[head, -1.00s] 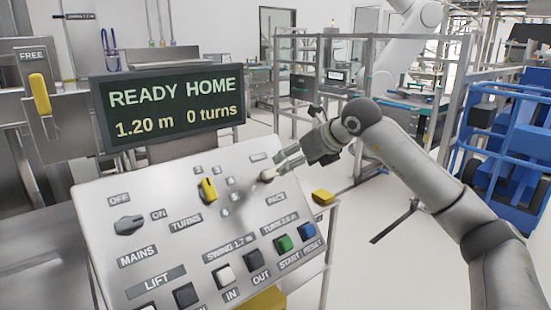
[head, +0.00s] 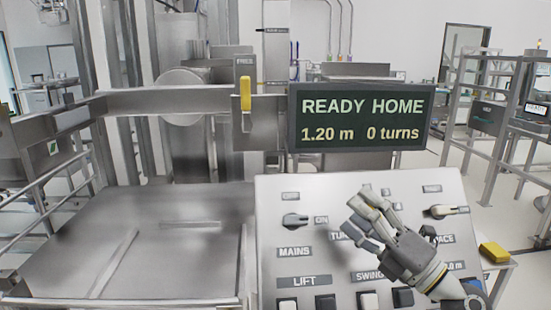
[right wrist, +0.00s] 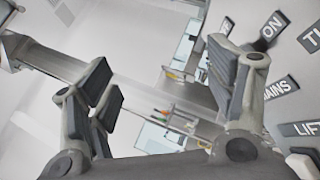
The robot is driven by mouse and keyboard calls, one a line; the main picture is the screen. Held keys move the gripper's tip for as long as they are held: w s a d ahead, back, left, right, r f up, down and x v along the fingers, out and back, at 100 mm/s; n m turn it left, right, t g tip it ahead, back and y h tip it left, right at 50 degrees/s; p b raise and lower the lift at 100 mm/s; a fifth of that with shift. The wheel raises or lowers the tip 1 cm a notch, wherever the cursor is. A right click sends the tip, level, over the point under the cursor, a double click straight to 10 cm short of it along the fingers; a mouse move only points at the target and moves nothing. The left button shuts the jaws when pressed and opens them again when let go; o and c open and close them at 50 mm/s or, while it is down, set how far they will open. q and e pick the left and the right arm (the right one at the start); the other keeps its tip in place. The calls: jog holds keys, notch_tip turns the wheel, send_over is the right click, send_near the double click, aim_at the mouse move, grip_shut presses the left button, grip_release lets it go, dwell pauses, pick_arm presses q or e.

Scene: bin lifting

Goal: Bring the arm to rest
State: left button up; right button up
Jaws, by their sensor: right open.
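My right gripper (head: 362,215) is in front of the middle of the control panel (head: 268,225) in the head view. It hides the turns knob and part of the labels. It is open and empty. In the right wrist view its fingers (right wrist: 165,90) stand apart with nothing between them, and the panel's face (right wrist: 295,95) lies to the right. The display (head: 360,118) above the panel reads READY HOME, 1.20 m, 0 turns. My left gripper is not in view.
The mains knob (head: 295,220) and the pace knob (head: 442,211) are on the panel, with push buttons (head: 325,302) along its lower edge. A yellow FREE lever (head: 246,93) is left of the display. A yellow block (head: 495,253) sits right of the panel. A metal platform (head: 160,250) lies to the left.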

jog(key=s+d+f+m+g+h, duration=0.1)
jog(key=s+d+f+m+h, duration=0.25)
jog(key=f+m+h, duration=0.4)
jog(key=s+d+f+m+h, duration=0.2)
jog(key=d+f+m+h, duration=0.2)
jog(key=f+m, duration=0.55)
jog(key=s+d+f+m+g+h, duration=0.1)
jog(key=s+d+f+m+h, duration=0.2)
jog(key=f+m+h, duration=0.5)
jog(key=s+a+f+m+g+y, duration=0.25)
jog(key=s+f+g, duration=0.35)
jog(key=s, duration=0.5)
jog(key=s+a+f+m+g+y, duration=0.25)
jog(key=s+f+g, duration=0.25)
jog(key=s+f, duration=0.45)
notch_tip(320, 180, down, 24)
jog(key=s+n+g, duration=0.1)
jog(key=s, duration=0.2)
jog(key=s+d+f+g, duration=0.1)
jog(key=s+d+f, duration=0.1)
jog(key=s+f, duration=1.4)
jog(key=shift+s+d+f, duration=0.15)
jog(key=shift+s+f, duration=0.2)
jog(key=shift+f, duration=0.35)
